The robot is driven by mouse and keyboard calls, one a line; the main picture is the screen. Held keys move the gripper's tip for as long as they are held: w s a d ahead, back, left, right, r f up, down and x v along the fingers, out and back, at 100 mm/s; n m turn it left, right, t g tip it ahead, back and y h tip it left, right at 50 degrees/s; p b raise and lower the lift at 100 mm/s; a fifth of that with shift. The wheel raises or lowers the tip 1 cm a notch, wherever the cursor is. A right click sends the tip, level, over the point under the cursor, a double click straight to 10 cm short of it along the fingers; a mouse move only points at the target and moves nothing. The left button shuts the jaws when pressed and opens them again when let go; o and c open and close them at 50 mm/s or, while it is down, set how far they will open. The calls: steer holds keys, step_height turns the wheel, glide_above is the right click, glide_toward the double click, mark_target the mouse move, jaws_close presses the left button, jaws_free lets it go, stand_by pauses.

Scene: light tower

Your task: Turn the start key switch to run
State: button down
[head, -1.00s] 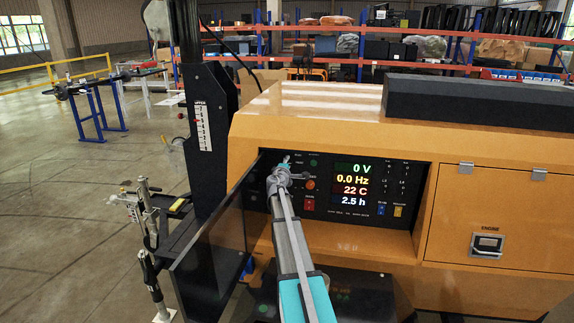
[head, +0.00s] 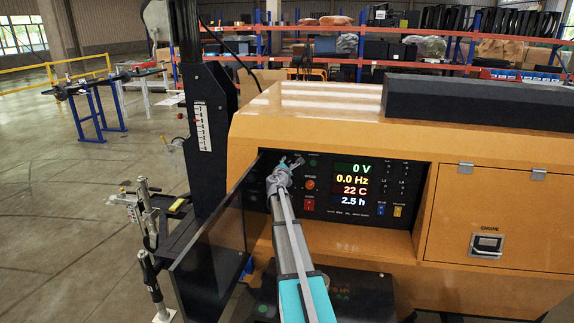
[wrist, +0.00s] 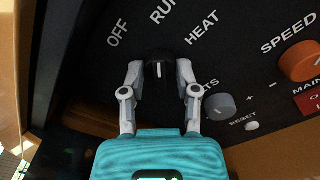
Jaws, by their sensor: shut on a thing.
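The start key switch (wrist: 159,74) is a dark round knob with a white mark, on a black control panel. In the wrist view it sits between the two grey fingers of my gripper (wrist: 159,71), which is shut on it. The white mark looks nearly upright in that view and points toward the RUN label (wrist: 161,11). The OFF label (wrist: 118,33) lies to the left of that line and the HEAT label (wrist: 202,27) to the right. In the head view my gripper (head: 288,165) is at the panel's left part and hides the switch.
An orange knob (wrist: 300,62) and a grey reset-side knob (wrist: 220,107) are right of my fingers. The lit display (head: 352,182) reads 0 V, 0.0 Hz, 22 C and 2.5 h. An open dark panel door (head: 215,235) stands close left of my arm.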

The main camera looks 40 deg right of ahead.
stand_by(0.5)
steer(key=c, duration=0.7)
jaws_free()
steer(key=v, duration=1.2)
